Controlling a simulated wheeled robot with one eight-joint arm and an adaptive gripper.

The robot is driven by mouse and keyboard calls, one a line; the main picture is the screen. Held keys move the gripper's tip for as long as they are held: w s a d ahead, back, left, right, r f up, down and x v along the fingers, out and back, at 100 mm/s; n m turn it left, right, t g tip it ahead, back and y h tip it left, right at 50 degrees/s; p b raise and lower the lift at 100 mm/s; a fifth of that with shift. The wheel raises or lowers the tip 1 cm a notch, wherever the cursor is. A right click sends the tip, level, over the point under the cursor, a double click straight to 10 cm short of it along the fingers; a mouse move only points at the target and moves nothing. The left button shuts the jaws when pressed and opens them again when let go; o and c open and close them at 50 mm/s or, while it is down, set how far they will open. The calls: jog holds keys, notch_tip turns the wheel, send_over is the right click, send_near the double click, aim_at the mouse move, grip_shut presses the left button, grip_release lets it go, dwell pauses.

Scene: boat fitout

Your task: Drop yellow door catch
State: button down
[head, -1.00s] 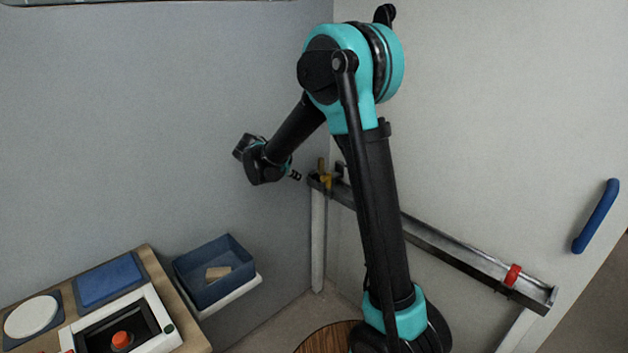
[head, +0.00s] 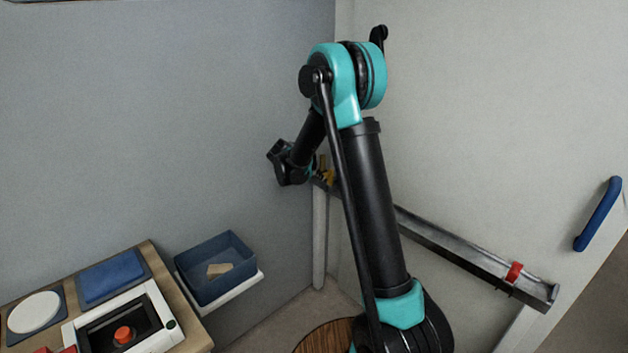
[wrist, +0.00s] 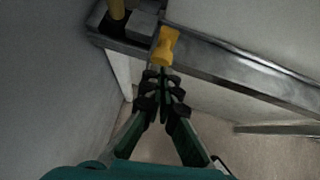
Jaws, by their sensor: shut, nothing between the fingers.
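The yellow door catch (wrist: 165,46) sits on the metal rail (wrist: 230,62) near the rail's left end in the wrist view. In the head view the yellow catch (head: 328,176) shows beside my arm, partly hidden. My gripper (wrist: 163,78) is shut and empty, its fingertips just below the yellow catch in the picture; I cannot tell if they touch it. In the head view the fingertips are hard to make out near the catch. A red catch (head: 514,272) sits near the rail's right end.
A blue bin (head: 214,270) with a tan block (head: 219,270) stands on a white shelf at the left. A blue handle (head: 598,214) is on the right.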

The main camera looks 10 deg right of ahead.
aim_at(331, 170)
jog(key=shift+d, duration=0.1)
dwell(0.4)
jog(key=shift+w+d+r+g+y, duration=0.15)
jog(key=shift+r+g+y, duration=0.05)
jog(key=shift+g+y, duration=0.1)
jog(key=shift+w+d+r, duration=0.1)
jog(key=shift+d+r, duration=0.05)
jog(key=d+g+y, duration=0.1)
jog(key=w+d+r+g+y, duration=0.1)
jog(key=w+d+y, duration=0.1)
jog(key=shift+r+g+y, duration=0.4)
jog(key=shift+w+d+r+g+y, duration=0.15)
jog(key=shift+w+d+g+y, duration=0.6)
jog(key=shift+d+y, duration=0.15)
jog(key=shift+w+d+f, duration=0.15)
jog(key=shift+w+d, duration=0.4)
jog(key=shift+d, duration=0.15)
jog(key=shift+w+d+f, duration=0.1)
jog(key=shift+w+d, duration=0.4)
jog(key=shift+d, duration=0.2)
jog(key=shift+r, duration=0.15)
